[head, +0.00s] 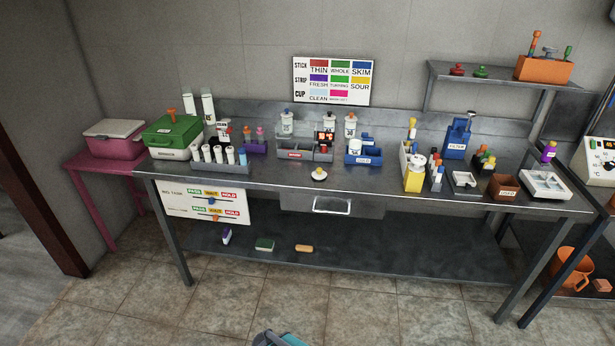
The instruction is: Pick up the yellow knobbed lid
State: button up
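The yellow knobbed lid (319,174) lies near the front edge of the steel bench, above the drawer. It looks like a small pale disc with a yellow knob on top, and nothing covers it. Only a small grey and teal piece, which looks like part of my arm, shows at the bottom edge, far below and in front of the bench. No gripper fingers show, so their opening cannot be seen.
Behind the lid stands a grey caddy (292,151) with several bottles above it; a blue bin (361,158) is to its right. A rack of white tubes (218,166) is to the left. A yellow box (413,180) stands further right. Bench around the lid is clear.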

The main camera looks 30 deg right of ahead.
aim_at(318, 174)
jog(key=z, duration=0.9)
jog(key=k, duration=0.15)
jog(key=u, duration=2.7)
jog(key=k, duration=0.15)
jog(key=u, duration=2)
jog(key=k, duration=1.8)
jog(key=z, duration=0.65)
